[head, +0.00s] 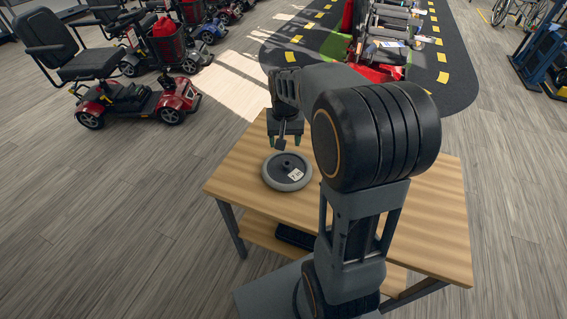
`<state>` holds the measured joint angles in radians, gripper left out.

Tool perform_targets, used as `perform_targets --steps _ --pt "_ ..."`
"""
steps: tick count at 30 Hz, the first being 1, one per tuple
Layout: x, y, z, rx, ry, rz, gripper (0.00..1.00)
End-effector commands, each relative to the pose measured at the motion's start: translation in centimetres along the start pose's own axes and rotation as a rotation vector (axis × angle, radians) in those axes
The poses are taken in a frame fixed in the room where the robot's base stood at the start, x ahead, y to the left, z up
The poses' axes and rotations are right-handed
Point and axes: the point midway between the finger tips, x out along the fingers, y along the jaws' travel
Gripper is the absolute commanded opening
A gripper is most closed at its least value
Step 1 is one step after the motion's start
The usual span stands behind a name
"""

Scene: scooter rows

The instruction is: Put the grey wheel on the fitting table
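The grey wheel (286,172) lies flat on the light wooden table (236,178), near its left side. It has a grey tyre, a dark centre with a raised hub, and a small white label. I take this table to be the fitting table. My gripper (285,141) points down just beyond the far edge of the wheel as seen here. Its fingers are apart with nothing seen between them, and it does not appear to hold the wheel. The exact height of the fingertips above the table is hard to tell. My arm hides the middle of the table.
A dark item (295,237) lies on the table's lower shelf. A red scooter (135,98) stands at the left, with more scooters behind it. A dark mat (452,75) with yellow marks lies beyond the table.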

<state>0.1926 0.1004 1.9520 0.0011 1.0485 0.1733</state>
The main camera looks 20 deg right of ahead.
Motion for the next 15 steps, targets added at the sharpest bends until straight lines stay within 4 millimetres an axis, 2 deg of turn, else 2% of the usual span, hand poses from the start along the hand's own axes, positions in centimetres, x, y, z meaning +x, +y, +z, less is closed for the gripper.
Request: perform_targets --steps 3,9,15 --pt "-1.7 -1.1 4.1 -0.091 0.057 -0.014 0.62" --pt "-2.4 -2.0 10.5 -0.236 0.141 -0.035 0.62" --pt "-2.0 -2.1 14.3 -0.329 0.195 -0.049 0.62"
